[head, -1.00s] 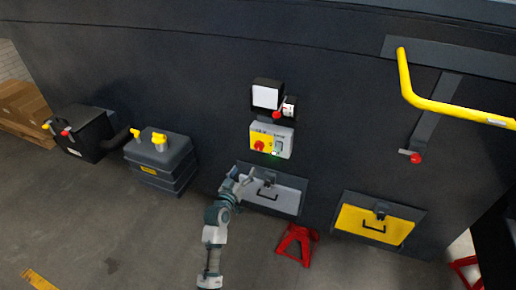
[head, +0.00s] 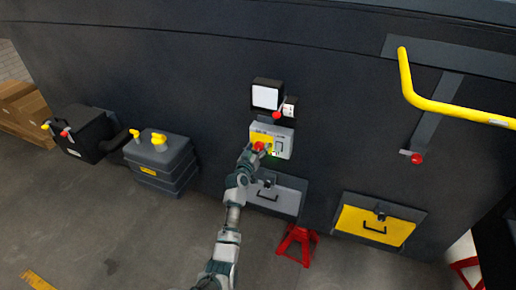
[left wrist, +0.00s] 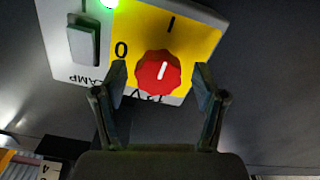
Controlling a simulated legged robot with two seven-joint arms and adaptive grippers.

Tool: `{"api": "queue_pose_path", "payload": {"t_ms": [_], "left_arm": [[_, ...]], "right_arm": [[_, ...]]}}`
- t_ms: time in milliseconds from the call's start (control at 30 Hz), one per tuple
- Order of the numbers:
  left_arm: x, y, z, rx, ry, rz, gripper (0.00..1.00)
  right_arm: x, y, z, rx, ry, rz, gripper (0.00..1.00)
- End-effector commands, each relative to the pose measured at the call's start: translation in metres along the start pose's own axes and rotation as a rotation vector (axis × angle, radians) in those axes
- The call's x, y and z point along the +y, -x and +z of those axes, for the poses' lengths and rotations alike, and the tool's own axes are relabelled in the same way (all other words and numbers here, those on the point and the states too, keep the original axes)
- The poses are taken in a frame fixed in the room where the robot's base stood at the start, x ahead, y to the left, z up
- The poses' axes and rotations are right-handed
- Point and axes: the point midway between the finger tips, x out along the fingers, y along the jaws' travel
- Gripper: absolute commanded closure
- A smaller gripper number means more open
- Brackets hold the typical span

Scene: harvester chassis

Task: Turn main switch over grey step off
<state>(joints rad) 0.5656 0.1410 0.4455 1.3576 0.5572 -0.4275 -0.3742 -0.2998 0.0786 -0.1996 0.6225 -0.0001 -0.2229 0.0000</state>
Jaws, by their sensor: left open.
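The main switch is a red knob (left wrist: 158,72) on a yellow plate (left wrist: 205,40), with "I" and "0" marks beside it. Its white line points roughly toward "I". In the head view the red knob (head: 259,146) sits on the switch panel (head: 285,134), above the grey step (head: 287,199). My left gripper (left wrist: 159,68) is open, with one finger on each side of the knob; I cannot tell whether they touch it. In the head view my left gripper (head: 257,154) partly covers the panel's lower left. My right gripper is not in view.
A lamp rocker switch (left wrist: 84,42) and a lit green light (left wrist: 110,3) are beside the knob. A red-handled device (head: 277,115) and white lamp (head: 265,97) are above the panel. A yellow step (head: 354,220) and red jack stand (head: 296,244) are to the lower right.

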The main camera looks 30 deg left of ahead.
Motion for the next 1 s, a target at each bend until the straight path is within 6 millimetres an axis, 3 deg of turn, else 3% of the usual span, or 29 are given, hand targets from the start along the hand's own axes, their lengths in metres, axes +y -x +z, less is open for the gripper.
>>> {"api": "queue_pose_path", "payload": {"t_ms": [133, 300, 367, 400, 733, 1000], "left_arm": [[0.0, 0.0, 0.0, 0.0, 0.0, 0.0, 0.29], [0.0, 0.0, 0.0, 0.0, 0.0, 0.0, 0.71], [0.0, 0.0, 0.0, 0.0, 0.0, 0.0, 0.86], [0.0, 0.0, 0.0, 0.0, 0.0, -0.001, 0.89], [-0.001, 0.001, -0.001, 0.0, 0.041, -0.001, 0.89], [-0.001, 0.001, -0.002, -0.001, 0.207, -0.001, 0.89]], "right_arm": [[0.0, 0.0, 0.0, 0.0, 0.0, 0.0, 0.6], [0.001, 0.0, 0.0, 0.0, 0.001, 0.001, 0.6], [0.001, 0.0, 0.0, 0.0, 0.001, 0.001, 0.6], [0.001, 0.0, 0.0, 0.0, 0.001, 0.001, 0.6], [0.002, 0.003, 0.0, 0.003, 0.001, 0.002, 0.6], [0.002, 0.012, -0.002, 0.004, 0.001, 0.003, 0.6]]}}
